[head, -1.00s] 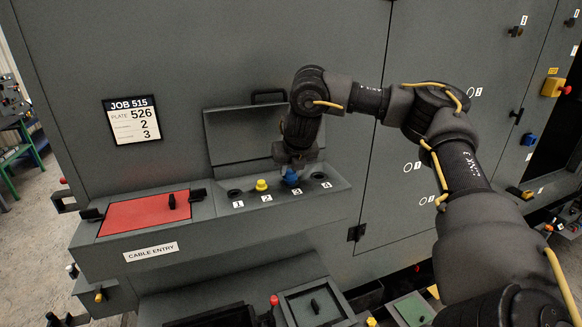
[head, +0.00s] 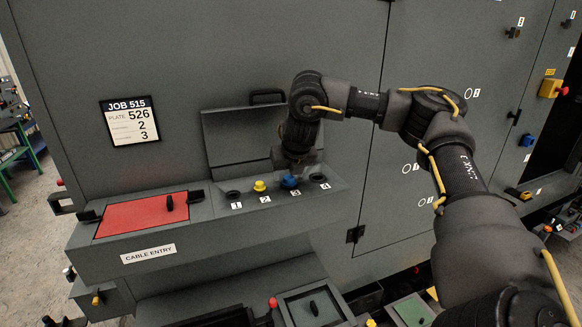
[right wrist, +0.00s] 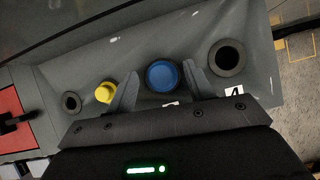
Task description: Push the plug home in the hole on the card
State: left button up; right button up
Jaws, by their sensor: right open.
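A blue plug (head: 290,182) sits at hole 3 of the sloped cable-entry panel (head: 215,204). It also shows in the right wrist view (right wrist: 163,76). My right gripper (head: 294,171) is open just above it. In the right wrist view its two fingers stand apart, one on each side of the blue plug; whether they touch it I cannot tell. A yellow plug (head: 260,186) sits at hole 2, left of the gripper. The job card (head: 130,121) reads JOB 515, plate 526, then 2 and 3; its small lines are unreadable. My left gripper is out of view.
Hole 1 (head: 234,195) and hole 4 (head: 318,178) are empty. A raised grey lid (head: 228,138) stands behind the holes. A red plate (head: 140,216) with black knobs lies left of them. My right arm covers part of the cabinet doors.

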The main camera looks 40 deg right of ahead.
jog(key=b+v, duration=0.1)
jog(key=v, duration=0.9)
jog(key=shift+s+r, duration=0.2)
jog(key=shift+r, duration=0.1)
dwell(0.4)
